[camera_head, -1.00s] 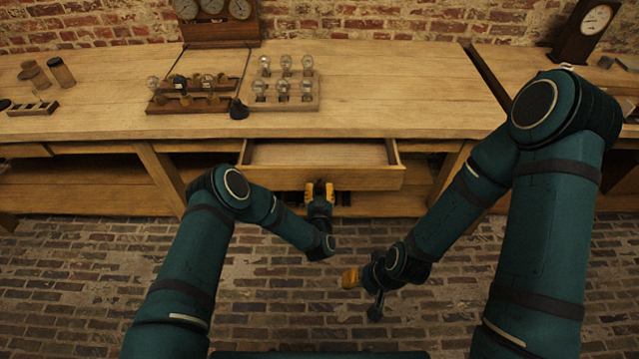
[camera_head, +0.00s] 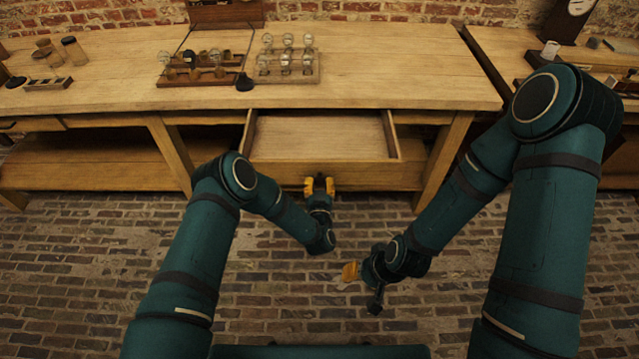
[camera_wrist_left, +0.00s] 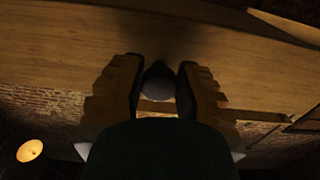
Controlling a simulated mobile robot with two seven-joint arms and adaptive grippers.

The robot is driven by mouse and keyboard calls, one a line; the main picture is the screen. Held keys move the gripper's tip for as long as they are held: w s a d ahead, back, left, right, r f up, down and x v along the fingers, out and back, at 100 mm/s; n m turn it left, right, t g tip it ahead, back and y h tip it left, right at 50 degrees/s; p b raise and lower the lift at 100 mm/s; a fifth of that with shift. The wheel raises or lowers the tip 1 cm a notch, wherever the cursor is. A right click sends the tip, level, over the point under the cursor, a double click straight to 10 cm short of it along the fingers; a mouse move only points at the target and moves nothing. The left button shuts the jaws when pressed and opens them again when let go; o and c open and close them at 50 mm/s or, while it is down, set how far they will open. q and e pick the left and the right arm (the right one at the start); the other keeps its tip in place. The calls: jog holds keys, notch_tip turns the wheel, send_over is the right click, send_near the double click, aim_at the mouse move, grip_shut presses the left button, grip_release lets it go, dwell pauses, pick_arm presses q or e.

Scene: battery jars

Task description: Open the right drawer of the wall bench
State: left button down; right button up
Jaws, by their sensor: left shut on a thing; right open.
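The right drawer (camera_head: 320,137) of the wall bench (camera_head: 400,70) is pulled out, and its bare inside shows in the head view. My left gripper (camera_head: 319,183) is at the middle of the drawer front. In the left wrist view, its yellow-padded fingers are shut on a round dark knob (camera_wrist_left: 159,82) on the drawer front (camera_wrist_left: 220,60). The fingers hide part of the knob. My right gripper (camera_head: 350,272) is open and empty, low over the brick floor, apart from the bench.
On the bench top stand a rack of glass bulbs (camera_head: 290,68), a wooden stand with jars (camera_head: 205,75) and several dark jars (camera_head: 72,48) at left. A second bench (camera_head: 500,55) is at right. Brick floor (camera_head: 100,260) in front is clear.

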pick_arm(q)
jog(key=c, duration=0.6)
grip_release()
jog(key=s, duration=1.2)
jog(key=shift+w, duration=0.1)
jog(key=s+a+g+h, duration=0.1)
jog(key=s+a+g, duration=0.2)
jog(key=s+g, duration=0.2)
jog(key=s+a+r+n+g+h, duration=0.1)
jog(key=s+a+g, duration=0.2)
jog(key=s+g, duration=0.3)
jog(key=s+a+g+h, duration=0.1)
jog(key=s+a+g, duration=0.3)
jog(key=s, duration=0.3)
jog(key=shift+s+r+n+g+h, duration=0.1)
jog(key=shift+r+n+g+h, duration=0.25)
jog(key=shift+g, duration=0.35)
